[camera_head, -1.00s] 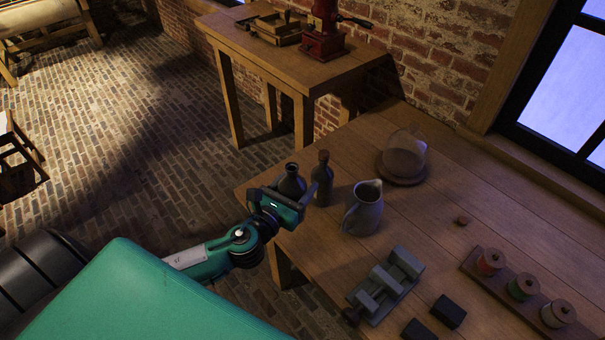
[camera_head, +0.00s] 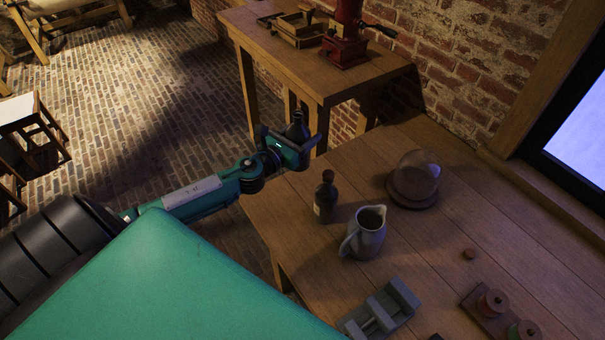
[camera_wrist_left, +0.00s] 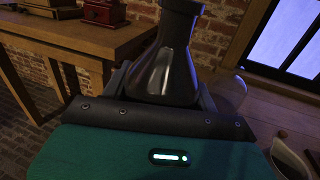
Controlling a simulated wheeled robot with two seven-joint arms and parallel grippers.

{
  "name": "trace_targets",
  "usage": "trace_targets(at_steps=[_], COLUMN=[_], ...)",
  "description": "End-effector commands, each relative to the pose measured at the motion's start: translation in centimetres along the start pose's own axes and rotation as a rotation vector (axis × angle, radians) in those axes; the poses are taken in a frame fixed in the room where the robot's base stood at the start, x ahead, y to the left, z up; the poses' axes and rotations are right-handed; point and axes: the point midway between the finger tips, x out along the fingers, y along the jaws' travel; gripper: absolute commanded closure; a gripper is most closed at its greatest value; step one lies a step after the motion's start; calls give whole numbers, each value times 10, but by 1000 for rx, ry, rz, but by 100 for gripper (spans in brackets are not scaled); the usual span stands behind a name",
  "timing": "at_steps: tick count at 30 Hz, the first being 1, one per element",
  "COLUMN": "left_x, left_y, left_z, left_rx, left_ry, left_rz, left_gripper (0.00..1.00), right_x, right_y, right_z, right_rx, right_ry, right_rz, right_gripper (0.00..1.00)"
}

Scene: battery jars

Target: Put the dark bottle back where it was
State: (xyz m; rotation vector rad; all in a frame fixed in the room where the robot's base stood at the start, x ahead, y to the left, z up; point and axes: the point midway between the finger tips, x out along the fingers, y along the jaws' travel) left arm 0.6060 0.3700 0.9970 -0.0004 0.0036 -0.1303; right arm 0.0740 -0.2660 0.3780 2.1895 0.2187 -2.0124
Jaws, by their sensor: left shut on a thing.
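My left gripper (camera_head: 298,140) is shut on a dark, glossy bottle (camera_head: 297,127) with a narrow neck and a wide, flaring body. The bottle is about upright and appears raised beyond the far left corner of the near table; its exact height is hard to tell. In the left wrist view the dark bottle (camera_wrist_left: 168,68) stands between the fingers, its top cut off by the frame. A second, brown bottle (camera_head: 326,196) with a stopper and pale label stands on the near table, apart from the gripper. My right gripper is out of view.
The near wooden table (camera_head: 430,250) holds a grey pitcher (camera_head: 366,235), a glass dome (camera_head: 415,175), a grey vise (camera_head: 385,308) and spools (camera_head: 492,303). A farther table (camera_head: 290,60) carries a red grinder (camera_head: 346,40) and a wooden tray.

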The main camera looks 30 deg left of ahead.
Motion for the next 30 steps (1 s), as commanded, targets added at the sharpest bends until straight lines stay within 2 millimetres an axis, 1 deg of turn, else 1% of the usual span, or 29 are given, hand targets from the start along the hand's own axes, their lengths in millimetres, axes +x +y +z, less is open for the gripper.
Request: trace_targets(at_steps=[1,3,12,15,18,25,30], left_x=[0,0,0,0,1,0,1], left_y=[0,0,0,0,0,0,0], left_z=[-14,-27,-81,-96,-106,-117,-137], left_rx=[-5,-5,-4,-5,-2,1,-3], left_ry=[3,0,0,0,-1,0,0], left_rz=[3,3,3,3,3,1,3], left_gripper=[74,74,74,74,74,74,74], right_x=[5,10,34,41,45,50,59], right_y=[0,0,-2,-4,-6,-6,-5], right_z=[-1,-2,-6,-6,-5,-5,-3], right_rx=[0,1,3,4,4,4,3], right_ry=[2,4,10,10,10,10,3], right_rz=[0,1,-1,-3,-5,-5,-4], right_gripper=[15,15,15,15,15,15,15])
